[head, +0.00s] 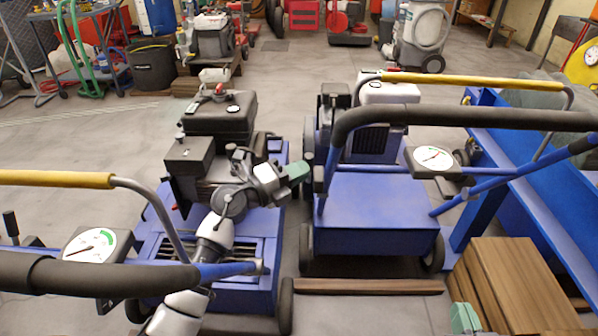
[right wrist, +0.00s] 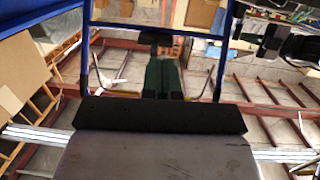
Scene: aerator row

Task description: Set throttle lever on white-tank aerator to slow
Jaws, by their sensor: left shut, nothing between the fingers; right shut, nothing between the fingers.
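The white-tank aerator (head: 368,205) stands right of centre in the head view, a blue machine with a white tank (head: 390,91) behind its black handlebar (head: 450,118). A round dial (head: 433,158) with a needle and green marks sits under the bar. A dark upright stick (head: 318,180) shows at its left; I cannot tell if it is the throttle lever or where it is set. My left gripper (head: 297,171) is shut and empty, left of this aerator's deck. My right gripper (head: 465,318) is shut and empty at the bottom edge; its green fingers show in the right wrist view (right wrist: 161,76).
A second blue aerator with a black tank (head: 220,115) stands at left, with its own dial (head: 90,245) and bar. A blue beam frame (head: 520,150) runs along the right. Brown boards (head: 515,285) lie at bottom right. Open floor (head: 300,60) is behind the machines.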

